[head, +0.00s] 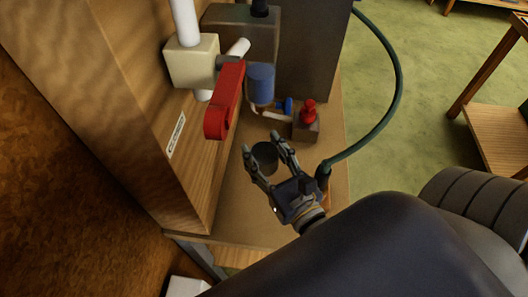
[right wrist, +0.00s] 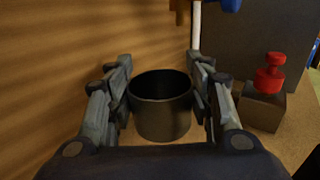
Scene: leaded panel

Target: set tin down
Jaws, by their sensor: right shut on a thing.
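The tin (head: 265,154) is a small dark open-topped cylinder, over the wooden bench top (head: 232,212). My right gripper (head: 262,144) is shut on it, with one finger on each side. In the right wrist view the tin (right wrist: 162,112) stands upright between the two fingers, its open rim facing up and its inside dark. I cannot tell whether its base touches the bench top. My left gripper is not in view.
A wooden wall panel (head: 120,80) rises left of the tin. A red lever (head: 225,100) on a cream box (head: 191,62) juts out above. Behind are a blue cylinder (head: 261,84) and a red-knobbed block (head: 306,128). A green hose (head: 398,85) curves at right. Bare bench lies in front.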

